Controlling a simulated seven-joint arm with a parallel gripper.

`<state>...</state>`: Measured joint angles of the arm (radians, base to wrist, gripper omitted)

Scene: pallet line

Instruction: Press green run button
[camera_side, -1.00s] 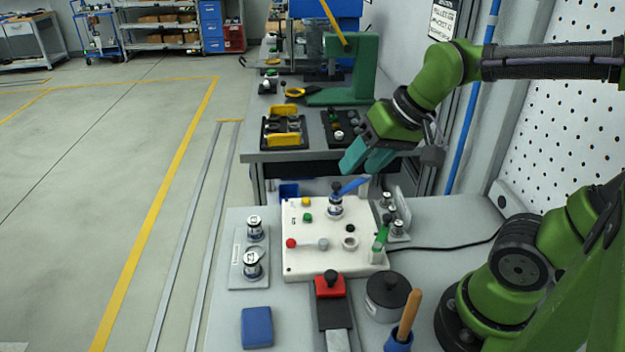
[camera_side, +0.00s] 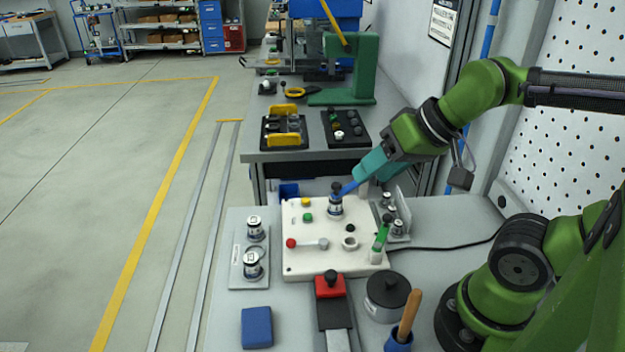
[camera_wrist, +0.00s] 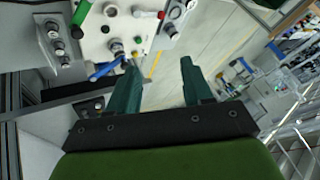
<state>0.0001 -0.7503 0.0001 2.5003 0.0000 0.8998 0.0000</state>
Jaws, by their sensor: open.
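A small green button (camera_side: 308,217) sits on the white control box (camera_side: 300,265), below a yellow button (camera_side: 306,202). The wrist view also shows the green button (camera_wrist: 137,39). My gripper (camera_side: 362,178) is open, above the box's back right part, right of the green button and apart from it. Its teal fingers are beside the blue handle (camera_side: 348,187) of a round fitting (camera_side: 336,206) and partly hide it in the side view; I cannot tell whether they touch it. In the wrist view the gap between the fingers (camera_wrist: 155,75) looks empty.
The box also bears a red knob (camera_side: 291,243), a grey lever (camera_side: 323,244) and a green-handled piece (camera_side: 382,232). Left is a plate with two fittings (camera_side: 250,245); in front are a red-topped clamp (camera_side: 330,283) and a dark pot (camera_side: 387,292). A dark button panel (camera_side: 345,128) lies behind.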

